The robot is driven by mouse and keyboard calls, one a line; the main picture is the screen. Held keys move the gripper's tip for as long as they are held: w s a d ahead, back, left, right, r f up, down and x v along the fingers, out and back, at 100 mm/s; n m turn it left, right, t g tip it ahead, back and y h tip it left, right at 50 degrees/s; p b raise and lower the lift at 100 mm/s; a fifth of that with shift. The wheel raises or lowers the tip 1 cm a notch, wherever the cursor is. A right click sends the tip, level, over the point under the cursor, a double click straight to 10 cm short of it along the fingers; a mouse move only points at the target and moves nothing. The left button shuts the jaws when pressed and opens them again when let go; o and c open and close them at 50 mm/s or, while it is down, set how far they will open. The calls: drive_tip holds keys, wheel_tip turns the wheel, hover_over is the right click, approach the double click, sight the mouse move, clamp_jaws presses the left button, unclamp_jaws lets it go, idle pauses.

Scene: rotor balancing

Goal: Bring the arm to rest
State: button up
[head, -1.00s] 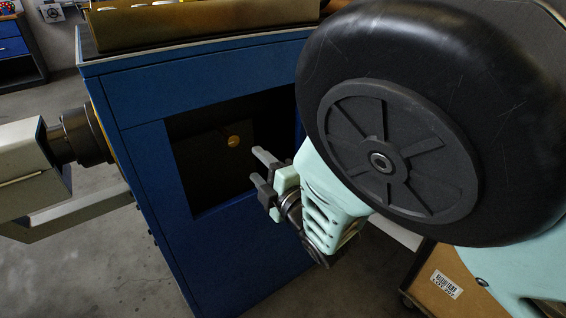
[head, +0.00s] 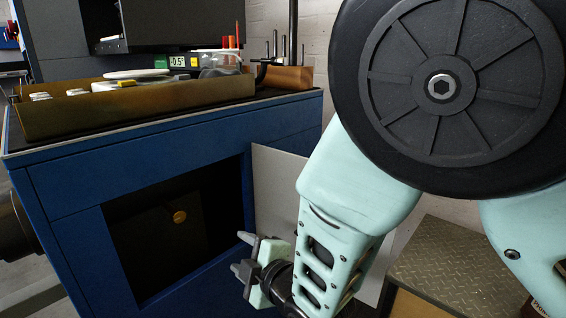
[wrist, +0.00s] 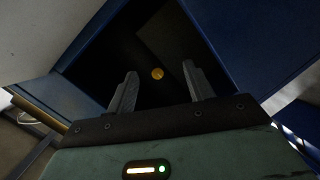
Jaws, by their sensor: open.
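My gripper (head: 244,252) is in front of the blue cabinet, beside its dark open compartment, with its fingers pointing toward the cabinet. In the wrist view my gripper (wrist: 160,88) has its two fingers apart with nothing between them. Beyond the fingers lies the dark compartment with a round yellow-orange spot (wrist: 157,74) inside; the spot also shows in the head view (head: 180,217). My mint-green arm with its large black joint cover fills the right of the head view and hides what is behind it.
The blue cabinet (head: 120,178) carries a brown tray (head: 60,118) and a small display (head: 178,62). A pale panel (head: 280,195) stands open beside the compartment. A box with a treadplate top (head: 460,265) stands at lower right, close to my arm.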

drive_tip(key=s+d+r+m+g+h, duration=0.3)
drive_tip(key=s+d+m+g+h, duration=0.3)
drive_tip(key=s+d, duration=0.55)
drive_tip(key=s+d+r+m+g+h, duration=0.4)
drive_tip(key=s+d+m, duration=0.4)
drive_tip(key=s+d, duration=0.4)
wheel_tip(320, 180, up, 26)
drive_tip(key=g+p, duration=0.1)
drive_tip(key=p, duration=2.6)
drive_tip(key=shift+w+d, duration=0.25)
drive_tip(key=shift+w, duration=0.2)
drive_tip(key=shift+r, duration=0.1)
